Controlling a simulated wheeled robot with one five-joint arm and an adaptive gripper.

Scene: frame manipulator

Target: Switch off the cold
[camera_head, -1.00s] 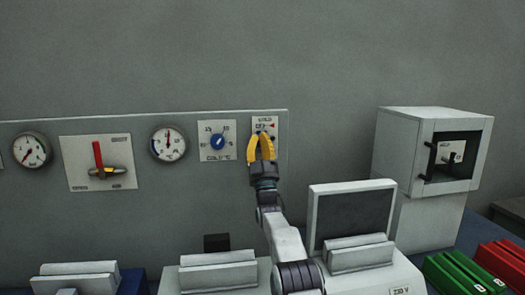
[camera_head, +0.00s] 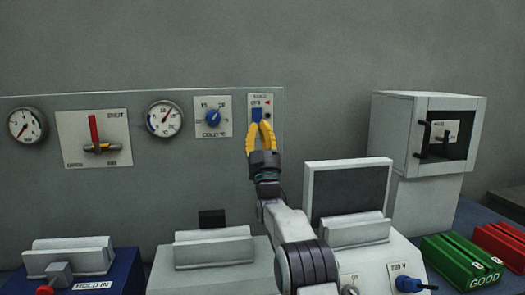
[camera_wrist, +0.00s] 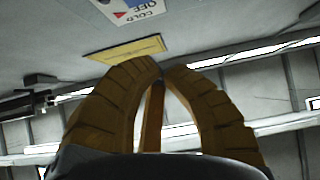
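The cold switch plate (camera_head: 268,112) is at the right end of the grey wall panel. It carries small lettering, a red triangle and a blue switch part (camera_head: 257,114). In the wrist view the plate (camera_wrist: 138,10) shows upside down at the top edge, reading COLD and OFF. My gripper (camera_head: 260,125) has yellow fingers that overlap the lower part of the plate, just below the blue part. I cannot tell whether they touch it. In the wrist view the fingertips (camera_wrist: 162,68) come together with nothing visible held between them.
A COLD °C dial (camera_head: 212,118), a gauge (camera_head: 164,118) and a red-handled valve (camera_head: 94,130) are left of the switch. A dark-screened unit (camera_head: 348,190) and a white cabinet (camera_head: 400,135) stand to the right. A yellow plate (camera_wrist: 125,48) lies beyond the fingertips.

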